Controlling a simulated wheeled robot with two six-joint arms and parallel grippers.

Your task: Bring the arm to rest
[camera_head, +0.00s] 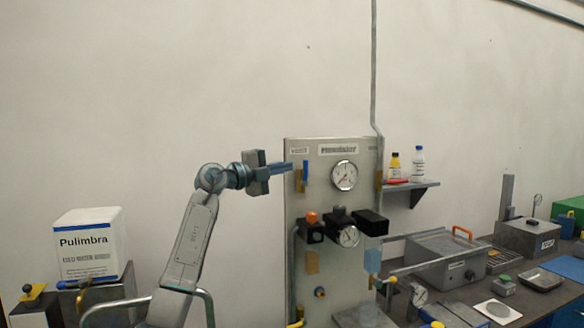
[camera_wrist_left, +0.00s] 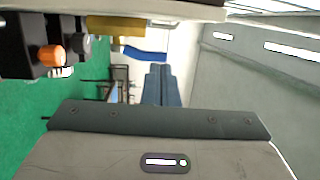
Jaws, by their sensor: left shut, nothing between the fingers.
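My left arm comes up from the bottom of the head view, and its forearm (camera_head: 195,240) leans up and to the right. My left gripper (camera_head: 288,167) points right, in front of the left edge of an upright grey panel (camera_head: 330,215). Its blue-grey fingers are shut with nothing between them, and they also show shut in the left wrist view (camera_wrist_left: 160,84). The fingertips appear close to a blue lever (camera_head: 305,175) on the panel; I cannot tell whether they touch. My right gripper is not in view.
The panel carries a round upper gauge (camera_head: 344,174), a lower gauge (camera_head: 348,237) and an orange knob (camera_head: 311,217). A white Pulimbra box (camera_head: 88,245) stands at left. A small shelf (camera_head: 412,186) holds bottles. A cluttered bench lies at right. The wall above the arm is clear.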

